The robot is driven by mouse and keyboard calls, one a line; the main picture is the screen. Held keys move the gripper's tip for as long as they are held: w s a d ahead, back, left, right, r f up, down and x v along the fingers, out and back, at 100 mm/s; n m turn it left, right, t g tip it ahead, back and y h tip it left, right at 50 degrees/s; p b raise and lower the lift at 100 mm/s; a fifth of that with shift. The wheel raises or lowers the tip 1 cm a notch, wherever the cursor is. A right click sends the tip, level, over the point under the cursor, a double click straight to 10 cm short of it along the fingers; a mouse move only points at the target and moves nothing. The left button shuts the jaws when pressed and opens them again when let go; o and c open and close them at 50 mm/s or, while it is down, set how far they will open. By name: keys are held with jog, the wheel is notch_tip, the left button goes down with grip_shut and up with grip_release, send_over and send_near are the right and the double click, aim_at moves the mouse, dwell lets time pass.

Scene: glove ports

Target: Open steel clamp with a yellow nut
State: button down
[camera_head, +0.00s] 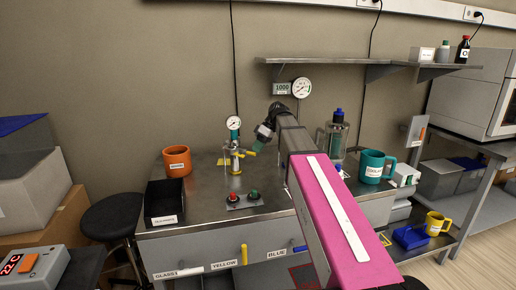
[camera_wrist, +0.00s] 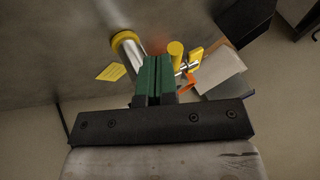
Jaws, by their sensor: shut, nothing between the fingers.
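A small steel fitting with yellow parts (camera_head: 235,160), which looks like the clamp, stands upright on the steel bench under a round gauge. In the wrist view a steel cylinder with a yellow ring (camera_wrist: 126,41) lies just beyond my fingers. A round yellow knob (camera_wrist: 175,48), which may be the nut, and a yellow lever (camera_wrist: 195,55) show to its right. My gripper (camera_head: 257,147) is right of the fitting at about its height. Its green fingers (camera_wrist: 152,75) are shut and empty, and they hide part of the fitting. I cannot tell whether they touch it.
The bench (camera_head: 200,205) carries an orange mug (camera_head: 177,161), a black bin (camera_head: 164,202), a red and green button box (camera_head: 244,200) and a teal mug (camera_head: 375,166). A glass bottle (camera_head: 337,137) stands behind my arm. A shelf (camera_head: 350,62) hangs above.

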jog(key=s+a+m+t, duration=0.2)
jog(key=s+a+m, duration=0.2)
jog(key=s+m, duration=0.1)
jog(key=shift+s+t, duration=0.4)
jog(key=shift+s, duration=0.1)
jog(key=shift+a, duration=0.1)
dwell(0.3)
